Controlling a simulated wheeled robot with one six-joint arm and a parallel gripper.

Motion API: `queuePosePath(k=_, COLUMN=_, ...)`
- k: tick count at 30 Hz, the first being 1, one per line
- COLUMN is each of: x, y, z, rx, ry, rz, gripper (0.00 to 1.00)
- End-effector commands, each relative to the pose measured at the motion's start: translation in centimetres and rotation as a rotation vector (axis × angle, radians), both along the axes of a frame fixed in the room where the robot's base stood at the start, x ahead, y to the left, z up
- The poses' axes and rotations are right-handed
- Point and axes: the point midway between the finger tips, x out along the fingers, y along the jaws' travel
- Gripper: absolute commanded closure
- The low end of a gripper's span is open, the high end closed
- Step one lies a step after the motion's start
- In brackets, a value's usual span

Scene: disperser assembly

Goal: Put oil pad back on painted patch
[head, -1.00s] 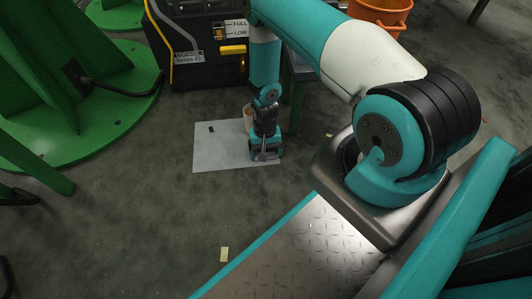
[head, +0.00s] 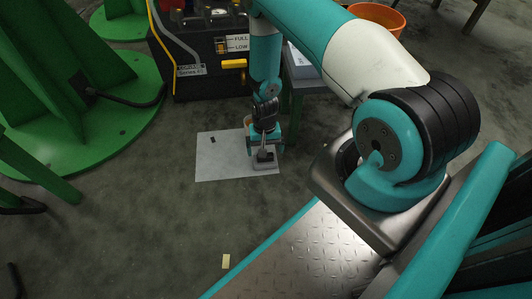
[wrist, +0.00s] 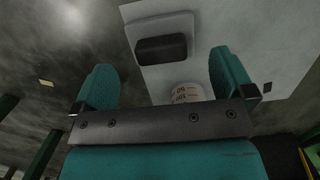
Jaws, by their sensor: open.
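The painted patch (head: 220,163) is a pale rectangle on the dark floor; it also fills much of the wrist view (wrist: 220,30). The oil pad looks like a light grey plate with a black block on top. In the wrist view the pad (wrist: 133,37) lies at the patch's edge, ahead of my fingers. In the head view the pad (head: 263,163) shows just below my gripper, at the patch's front right. My gripper (wrist: 165,80) is open and apart from the black block, with nothing visible between its fingers.
A pale graduated cup (wrist: 187,93) stands behind the gripper, partly hidden. A small dark item (head: 213,140) lies on the patch. A black machine (head: 205,60) and a grey-topped table (head: 302,68) stand behind. Floor left of the patch is clear.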

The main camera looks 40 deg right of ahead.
Motion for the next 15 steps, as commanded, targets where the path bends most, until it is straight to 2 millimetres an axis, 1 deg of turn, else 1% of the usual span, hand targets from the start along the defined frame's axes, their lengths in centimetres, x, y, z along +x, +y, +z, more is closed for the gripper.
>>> queuePosePath(k=1, x=0.2, y=-0.1, z=1.9, rx=-0.001, ry=-0.001, rz=0.0, gripper=0.0)
queuePosePath(k=3, x=0.3, y=-0.2, z=3.1, rx=0.0, ry=0.0, rz=0.0, gripper=0.0)
queuePosePath(k=6, x=0.5, y=-0.4, z=4.5, rx=-0.001, ry=-0.001, rz=0.0, gripper=0.0)
queuePosePath(k=11, x=0.8, y=-0.3, z=5.9, rx=0.002, ry=-0.002, rz=0.005, gripper=0.0)
queuePosePath(k=14, x=2.1, y=0.5, z=8.3, rx=0.014, ry=-0.023, rz=0.037, gripper=0.0)
queuePosePath(k=15, x=2.7, y=1.1, z=9.9, rx=0.024, ry=-0.034, rz=0.062, gripper=0.0)
